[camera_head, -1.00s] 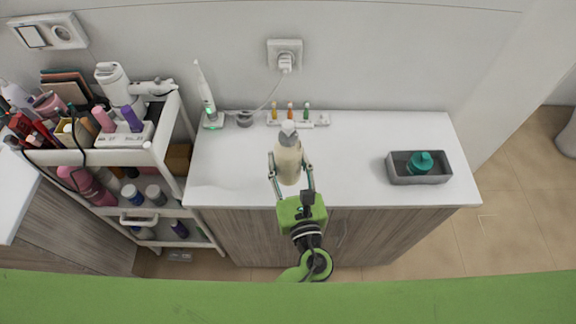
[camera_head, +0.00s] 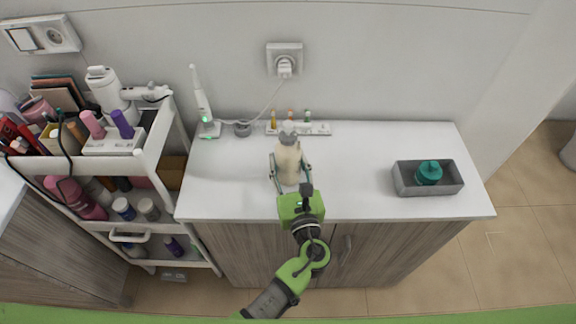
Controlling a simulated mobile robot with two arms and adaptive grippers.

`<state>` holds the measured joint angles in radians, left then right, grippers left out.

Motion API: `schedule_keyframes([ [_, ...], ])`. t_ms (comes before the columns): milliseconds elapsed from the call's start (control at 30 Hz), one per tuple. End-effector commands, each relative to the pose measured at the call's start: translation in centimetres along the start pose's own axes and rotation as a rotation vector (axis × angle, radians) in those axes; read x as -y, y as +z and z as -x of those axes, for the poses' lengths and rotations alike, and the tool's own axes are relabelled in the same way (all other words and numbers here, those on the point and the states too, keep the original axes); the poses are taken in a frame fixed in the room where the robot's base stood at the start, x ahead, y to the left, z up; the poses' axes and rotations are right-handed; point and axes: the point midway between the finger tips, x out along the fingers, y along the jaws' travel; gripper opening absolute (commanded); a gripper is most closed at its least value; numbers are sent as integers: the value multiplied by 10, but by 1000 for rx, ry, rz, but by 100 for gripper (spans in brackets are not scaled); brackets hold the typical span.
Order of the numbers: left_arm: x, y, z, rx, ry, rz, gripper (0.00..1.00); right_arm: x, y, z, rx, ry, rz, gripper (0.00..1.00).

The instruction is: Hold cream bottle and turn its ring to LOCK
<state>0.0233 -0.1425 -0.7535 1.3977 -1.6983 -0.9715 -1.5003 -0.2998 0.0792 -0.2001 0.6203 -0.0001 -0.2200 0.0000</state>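The cream bottle (camera_head: 289,165) is pale beige with a grey-white top (camera_head: 288,139). It stands upright over the middle of the white counter. My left gripper (camera_head: 290,170) reaches in from the front, with one finger on each side of the bottle body. I cannot tell whether the fingers press on the bottle or stand slightly apart from it. The ring and any LOCK mark are too small to read. My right gripper is not in view.
A grey tray (camera_head: 428,190) with a teal jar (camera_head: 428,173) sits at the counter's right. An electric toothbrush (camera_head: 203,105) and a white rack (camera_head: 318,130) of small bottles stand along the back. A loaded cart (camera_head: 150,150) is at left. Counter space right of the bottle is clear.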

Motion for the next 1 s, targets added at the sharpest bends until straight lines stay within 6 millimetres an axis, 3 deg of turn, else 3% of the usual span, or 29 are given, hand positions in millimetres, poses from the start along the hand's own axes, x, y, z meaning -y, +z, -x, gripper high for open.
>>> schedule_keyframes([
  [1000,1,-6,-5,3,0,1,9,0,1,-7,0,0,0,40],
])
